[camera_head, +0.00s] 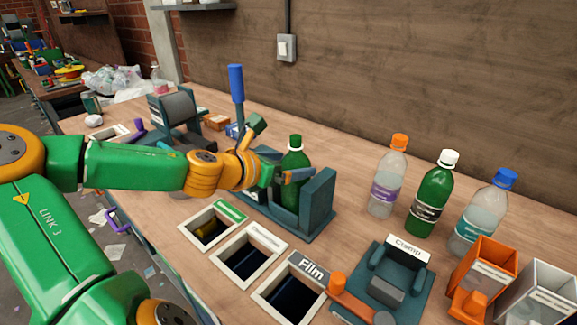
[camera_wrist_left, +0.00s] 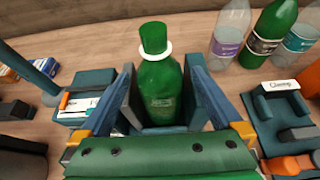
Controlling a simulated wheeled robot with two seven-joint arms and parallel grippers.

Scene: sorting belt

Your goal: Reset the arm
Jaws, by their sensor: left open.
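My left gripper (camera_head: 280,158) reaches in from the left over the bench. Its jaws are open. A green bottle with a green cap (camera_head: 295,160) stands upright in a dark teal holder (camera_head: 318,205) right by the gripper. In the left wrist view the bottle (camera_wrist_left: 160,85) stands between the two spread fingers, with its cap and pale neck ring in clear view. Its lower part is hidden. I cannot tell whether a finger touches it. My right gripper is not in view.
Bottles with orange (camera_head: 388,178), white (camera_head: 433,195) and blue (camera_head: 484,214) caps stand at right. Several framed bin openings (camera_head: 248,255) line the front edge. A teal clamp fixture (camera_head: 400,285) and an orange box (camera_head: 482,268) are front right. A blue-handled press (camera_head: 237,85) stands behind.

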